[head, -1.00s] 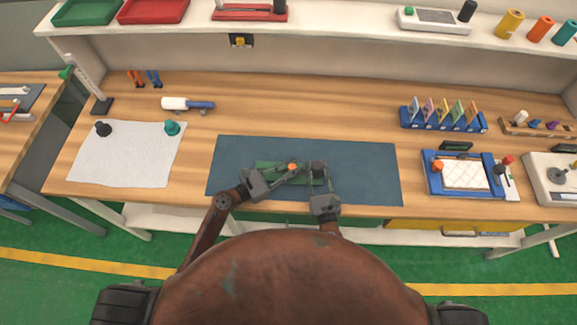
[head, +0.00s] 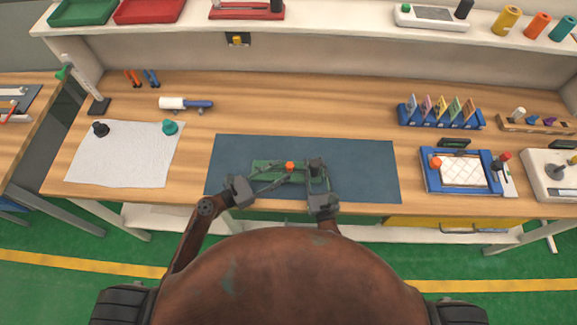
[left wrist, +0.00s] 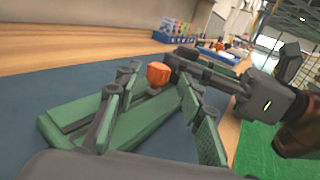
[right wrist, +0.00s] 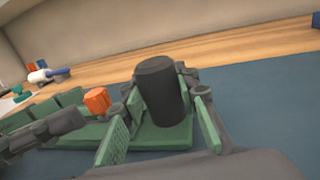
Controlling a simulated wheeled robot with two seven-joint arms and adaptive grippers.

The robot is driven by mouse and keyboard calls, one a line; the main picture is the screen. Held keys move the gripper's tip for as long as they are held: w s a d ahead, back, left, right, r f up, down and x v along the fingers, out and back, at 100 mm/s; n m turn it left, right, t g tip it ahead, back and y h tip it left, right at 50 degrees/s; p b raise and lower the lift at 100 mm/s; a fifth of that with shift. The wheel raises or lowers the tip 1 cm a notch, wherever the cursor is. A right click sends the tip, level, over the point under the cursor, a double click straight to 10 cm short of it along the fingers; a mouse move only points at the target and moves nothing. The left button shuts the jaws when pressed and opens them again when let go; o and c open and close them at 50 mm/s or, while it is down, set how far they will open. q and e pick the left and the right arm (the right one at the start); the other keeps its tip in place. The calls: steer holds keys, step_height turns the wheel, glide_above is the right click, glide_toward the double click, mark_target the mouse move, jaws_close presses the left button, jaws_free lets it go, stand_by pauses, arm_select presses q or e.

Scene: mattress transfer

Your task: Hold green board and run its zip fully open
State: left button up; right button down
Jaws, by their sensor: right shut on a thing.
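The green board (head: 262,167) lies flat on a dark blue mat; it also shows in the left wrist view (left wrist: 75,118). An orange knob (head: 290,166), apparently the zip pull, stands near its middle. A dark cylinder (right wrist: 161,90) stands upright at the board's right end. My right gripper (head: 317,170) is shut on this dark cylinder, with its fingers on either side. My left gripper (left wrist: 158,88) is open and empty, its fingers spread over the board, with the orange knob just beyond their tips. The zip's teeth cannot be made out.
The dark blue mat (head: 365,170) has free room to the right. A white cloth (head: 125,160) lies left, and a blue tray (head: 430,182) with a quilted white pad stands right. A white-and-blue roller (head: 185,104) lies behind. A shelf runs along the back.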

arm_select(q)
steer(key=v, duration=0.7)
arm_select(e)
steer(key=c, duration=1.4)
jaws_free()
